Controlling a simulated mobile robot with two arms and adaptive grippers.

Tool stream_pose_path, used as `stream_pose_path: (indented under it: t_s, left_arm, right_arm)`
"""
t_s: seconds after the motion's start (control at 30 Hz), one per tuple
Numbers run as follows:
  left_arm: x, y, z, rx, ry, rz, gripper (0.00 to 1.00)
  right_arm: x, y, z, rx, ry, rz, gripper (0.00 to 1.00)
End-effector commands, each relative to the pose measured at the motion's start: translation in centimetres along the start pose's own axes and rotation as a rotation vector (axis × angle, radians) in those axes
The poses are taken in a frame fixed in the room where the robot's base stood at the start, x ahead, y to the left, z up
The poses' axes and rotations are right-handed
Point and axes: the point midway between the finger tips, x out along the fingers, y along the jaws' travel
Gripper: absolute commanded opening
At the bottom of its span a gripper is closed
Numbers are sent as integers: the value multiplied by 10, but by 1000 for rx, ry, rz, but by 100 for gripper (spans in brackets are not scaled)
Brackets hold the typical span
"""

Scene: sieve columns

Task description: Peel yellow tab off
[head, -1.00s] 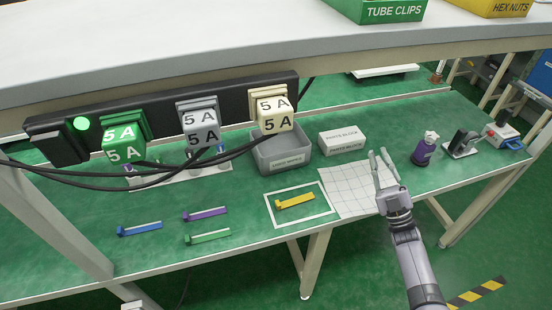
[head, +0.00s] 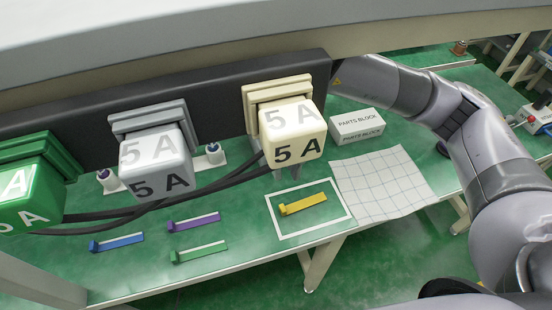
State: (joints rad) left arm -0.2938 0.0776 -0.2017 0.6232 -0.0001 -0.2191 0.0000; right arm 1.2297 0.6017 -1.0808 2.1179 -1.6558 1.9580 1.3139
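The yellow tab (head: 303,204) is a short strip with a raised block at its left end. It lies inside a white square outline (head: 335,232) on the green table, below the cream plug. No gripper is on it. My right arm comes in from the right and bends back to the upper left, where its far end passes behind the black power strip and cream plug. My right gripper is mostly or wholly hidden there, so I cannot tell its opening. My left gripper is not in view.
The cream plug (head: 290,135), grey plug (head: 155,162) and green plug (head: 25,190) with dark cables hang in front. Blue (head: 117,242), purple (head: 195,221) and green (head: 200,251) strips lie left. A white parts block (head: 357,126) and gridded sheet (head: 382,184) lie right.

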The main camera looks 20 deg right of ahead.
Motion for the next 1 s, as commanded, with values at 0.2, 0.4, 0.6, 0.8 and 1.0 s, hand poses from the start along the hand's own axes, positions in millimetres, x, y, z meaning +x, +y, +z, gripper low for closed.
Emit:
stream_pose_path:
  t_s: [0.2,0.4,0.6,0.8,1.0]
  left_arm:
    - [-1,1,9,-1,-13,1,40]
    - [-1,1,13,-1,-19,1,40]
    - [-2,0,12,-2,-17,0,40]
    - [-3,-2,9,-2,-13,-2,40]
    - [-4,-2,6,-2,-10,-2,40]
  right_arm:
    - [22,-3,0,10,-10,-20,15]
    - [60,-4,0,9,-8,-18,15]
    - [101,-4,1,10,-8,-17,15]
    - [138,-5,1,9,-8,-16,15]
    - [164,-4,2,9,-10,-15,15]
